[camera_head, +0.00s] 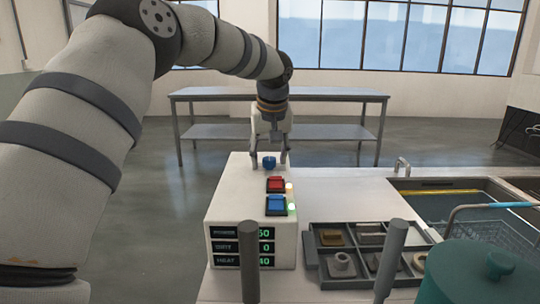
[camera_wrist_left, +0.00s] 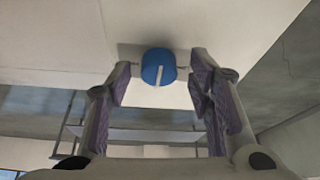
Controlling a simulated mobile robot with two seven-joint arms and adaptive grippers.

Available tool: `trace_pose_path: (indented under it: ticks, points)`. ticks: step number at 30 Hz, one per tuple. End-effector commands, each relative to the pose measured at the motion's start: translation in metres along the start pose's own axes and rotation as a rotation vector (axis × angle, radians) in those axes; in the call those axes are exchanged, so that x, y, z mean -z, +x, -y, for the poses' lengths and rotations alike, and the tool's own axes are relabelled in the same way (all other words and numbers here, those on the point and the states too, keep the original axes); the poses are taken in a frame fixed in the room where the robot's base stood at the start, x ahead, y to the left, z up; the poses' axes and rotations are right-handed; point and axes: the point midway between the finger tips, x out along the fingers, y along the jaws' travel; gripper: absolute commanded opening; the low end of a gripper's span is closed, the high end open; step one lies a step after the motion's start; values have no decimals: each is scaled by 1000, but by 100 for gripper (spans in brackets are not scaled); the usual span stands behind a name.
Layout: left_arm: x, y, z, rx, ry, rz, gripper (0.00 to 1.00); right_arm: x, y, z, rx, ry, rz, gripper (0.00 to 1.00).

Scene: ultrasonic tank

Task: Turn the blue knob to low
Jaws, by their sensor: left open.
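The blue knob (camera_head: 269,162) sits near the far end of the white control box (camera_head: 228,205). In the left wrist view the knob (camera_wrist_left: 159,66) shows a white pointer line running nearly straight down the picture. My left gripper (camera_head: 270,160) is open above the box, with its fingers on either side of the knob. In the left wrist view the fingers (camera_wrist_left: 160,85) stand apart from the knob, with gaps on both sides. Marks beside the knob are too small to read. My right gripper does not show.
A red switch (camera_head: 275,184) and a blue switch (camera_head: 276,205) with lit lamps sit on the box, nearer than the knob. Displays (camera_head: 242,246) are on its front. A parts tray (camera_head: 310,262), a sink with a wire basket (camera_head: 490,228) and a teal container (camera_head: 482,272) are to the right.

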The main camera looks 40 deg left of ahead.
Motion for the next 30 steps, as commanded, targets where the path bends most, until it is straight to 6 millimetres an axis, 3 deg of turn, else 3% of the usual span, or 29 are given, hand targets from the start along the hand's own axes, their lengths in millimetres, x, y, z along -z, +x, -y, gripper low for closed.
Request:
trace_pose_path:
  ticks: [5, 12, 22, 30]
  points:
    - [0, -1, 0, -1, 0, -1, 48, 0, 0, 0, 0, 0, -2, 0]
    - [0, -1, 0, -1, 0, -1, 0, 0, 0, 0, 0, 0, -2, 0]
    - [0, -1, 0, 16, -32, 0, 0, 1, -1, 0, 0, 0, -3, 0]
    - [0, 1, -1, 86, -187, -1, 0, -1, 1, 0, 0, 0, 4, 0]
